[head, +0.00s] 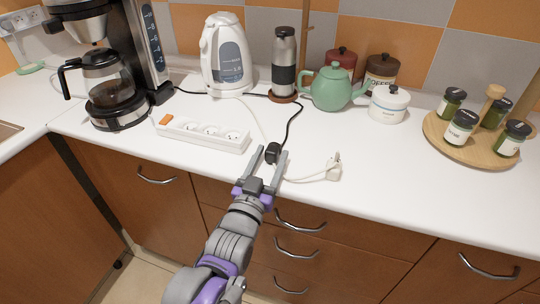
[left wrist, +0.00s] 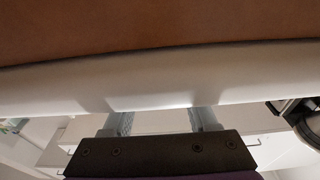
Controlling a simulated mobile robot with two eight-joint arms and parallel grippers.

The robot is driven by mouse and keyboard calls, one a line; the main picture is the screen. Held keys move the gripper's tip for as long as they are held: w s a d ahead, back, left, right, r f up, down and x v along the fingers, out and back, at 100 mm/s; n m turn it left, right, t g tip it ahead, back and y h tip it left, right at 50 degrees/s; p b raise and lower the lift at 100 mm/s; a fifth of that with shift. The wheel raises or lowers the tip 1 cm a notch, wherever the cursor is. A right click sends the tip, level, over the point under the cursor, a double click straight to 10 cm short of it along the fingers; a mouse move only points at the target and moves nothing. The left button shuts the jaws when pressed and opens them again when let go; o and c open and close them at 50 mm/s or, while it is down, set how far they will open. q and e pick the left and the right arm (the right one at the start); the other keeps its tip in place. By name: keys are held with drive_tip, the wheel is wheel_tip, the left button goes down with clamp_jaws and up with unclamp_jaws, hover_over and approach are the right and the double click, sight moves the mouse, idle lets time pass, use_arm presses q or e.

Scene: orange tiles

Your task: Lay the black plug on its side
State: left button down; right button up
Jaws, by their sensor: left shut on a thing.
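The black plug (head: 272,153) is near the front edge of the white counter, with its black cord running back to the right. My left gripper (head: 270,156) reaches in from the front edge, with one finger on each side of the plug, shut on it. Whether the plug stands upright or is tilted is hard to tell at this size. In the left wrist view my left gripper's fingers (left wrist: 165,120) run behind the pale counter edge, which hides their tips and the plug. My right gripper is not in view.
A white power strip (head: 204,132) lies to the left and a white plug (head: 333,167) with its cord to the right. Behind stand a kettle (head: 224,60), a steel grinder (head: 284,62) and a green teapot (head: 332,88). The counter right of the white plug is clear.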

use_arm(q)
drive_tip(key=shift+c, duration=0.5)
unclamp_jaws()
drive_tip(key=shift+s, duration=0.1)
drive_tip(key=p+v, duration=0.2)
drive_tip(key=v, duration=0.8)
drive_tip(key=shift+s, duration=0.3)
drive_tip(key=shift+a, duration=0.1)
